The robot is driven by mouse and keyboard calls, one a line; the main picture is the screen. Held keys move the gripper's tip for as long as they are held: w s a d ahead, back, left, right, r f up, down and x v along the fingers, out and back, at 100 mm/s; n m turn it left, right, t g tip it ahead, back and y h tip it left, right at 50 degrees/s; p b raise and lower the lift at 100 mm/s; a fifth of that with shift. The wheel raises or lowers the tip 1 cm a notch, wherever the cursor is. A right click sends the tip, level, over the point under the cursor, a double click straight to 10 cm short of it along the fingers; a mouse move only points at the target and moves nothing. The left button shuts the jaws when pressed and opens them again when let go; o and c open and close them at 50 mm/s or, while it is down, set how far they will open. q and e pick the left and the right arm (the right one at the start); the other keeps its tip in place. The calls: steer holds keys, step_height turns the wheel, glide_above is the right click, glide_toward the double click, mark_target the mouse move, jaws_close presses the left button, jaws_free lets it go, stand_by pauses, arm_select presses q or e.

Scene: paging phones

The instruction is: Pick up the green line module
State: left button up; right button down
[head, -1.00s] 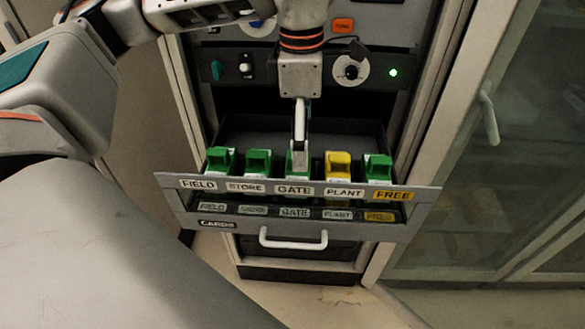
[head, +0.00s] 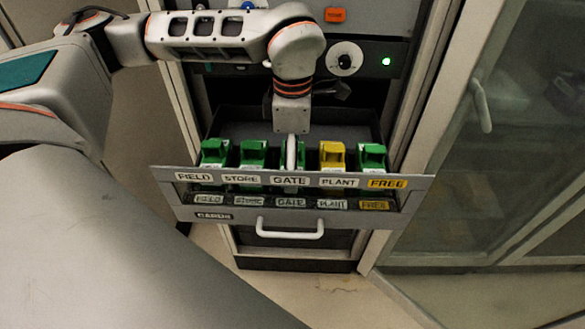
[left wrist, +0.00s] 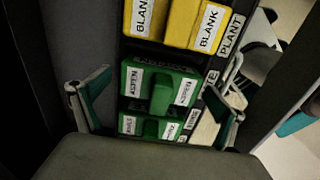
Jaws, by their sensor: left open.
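Several green modules stand in a row in an open drawer, above the labels FIELD (head: 215,150), STORE (head: 253,152) and FREE (head: 373,156). A yellow module (head: 332,154) stands at PLANT. My left gripper (head: 291,158) points down at the GATE slot and mostly hides the green module there. In the left wrist view my open left gripper (left wrist: 157,105) has one finger on each side of that green module (left wrist: 162,92), which carries white labels. Whether the fingers touch it cannot be told. Another green module (left wrist: 150,127) shows below it, and the yellow module (left wrist: 180,18) with BLANK labels above.
A panel with a knob (head: 345,60) and a green lamp (head: 386,62) rises behind. A glass-door cabinet (head: 500,150) stands at the right.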

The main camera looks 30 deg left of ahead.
arm_select(q)
steer(key=c, duration=1.4)
steer(key=shift+r, duration=0.1)
steer(key=shift+c, duration=0.2)
